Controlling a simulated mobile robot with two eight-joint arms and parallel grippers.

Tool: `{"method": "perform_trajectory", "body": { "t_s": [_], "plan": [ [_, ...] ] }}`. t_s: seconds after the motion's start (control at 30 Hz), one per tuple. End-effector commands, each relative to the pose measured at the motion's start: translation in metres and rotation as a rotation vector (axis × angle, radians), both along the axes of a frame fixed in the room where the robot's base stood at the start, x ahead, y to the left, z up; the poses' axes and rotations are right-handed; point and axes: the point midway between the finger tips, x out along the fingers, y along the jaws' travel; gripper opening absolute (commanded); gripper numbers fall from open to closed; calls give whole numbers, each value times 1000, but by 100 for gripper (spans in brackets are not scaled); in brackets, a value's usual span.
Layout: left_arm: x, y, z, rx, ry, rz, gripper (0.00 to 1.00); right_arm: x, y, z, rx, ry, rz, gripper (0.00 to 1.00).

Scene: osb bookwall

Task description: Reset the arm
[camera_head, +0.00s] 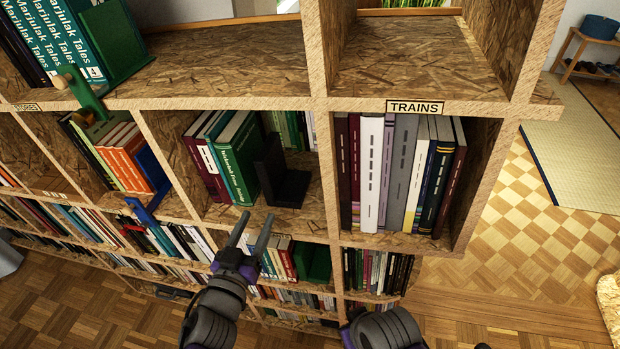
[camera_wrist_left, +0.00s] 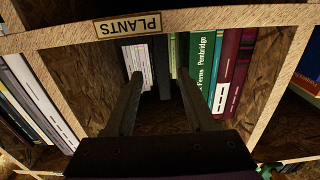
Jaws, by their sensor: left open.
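My left gripper (camera_head: 255,222) is in the lower middle of the head view, in front of the bookcase, with its two grey fingers apart and nothing between them. In the left wrist view the fingers (camera_wrist_left: 160,80) point into the compartment labelled PLANTS (camera_wrist_left: 127,25), which appears upside down. A dark rounded part of my right arm (camera_head: 385,328) shows at the bottom edge of the head view. The right gripper itself is out of sight.
The OSB bookcase (camera_head: 420,108) fills most of the head view. A black bookend (camera_head: 285,180) stands beside green books (camera_head: 238,160) in the middle compartment. The TRAINS compartment (camera_head: 415,107) holds several upright books. Open parquet floor (camera_head: 510,245) lies to the right.

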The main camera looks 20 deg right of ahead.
Motion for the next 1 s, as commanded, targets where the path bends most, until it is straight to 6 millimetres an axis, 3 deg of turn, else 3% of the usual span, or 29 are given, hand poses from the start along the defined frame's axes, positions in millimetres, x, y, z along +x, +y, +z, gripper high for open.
{"method": "perform_trajectory", "body": {
  "t_s": [0.57,0.67,0.77,0.87,0.9,1.0],
  "plan": [
    [-6,4,0,0,0,0,55,0,0,1,0,0,0,0],
    [-4,13,-1,11,12,31,55,0,0,1,0,0,0,0],
    [0,48,-8,53,63,146,55,0,0,1,0,0,0,0],
    [-5,107,-27,136,184,325,55,0,0,1,0,0,0,0],
    [-13,133,-39,177,256,398,55,0,0,1,0,0,0,0],
    [-49,187,-73,278,466,529,55,0,0,1,0,0,0,0]
  ]
}}
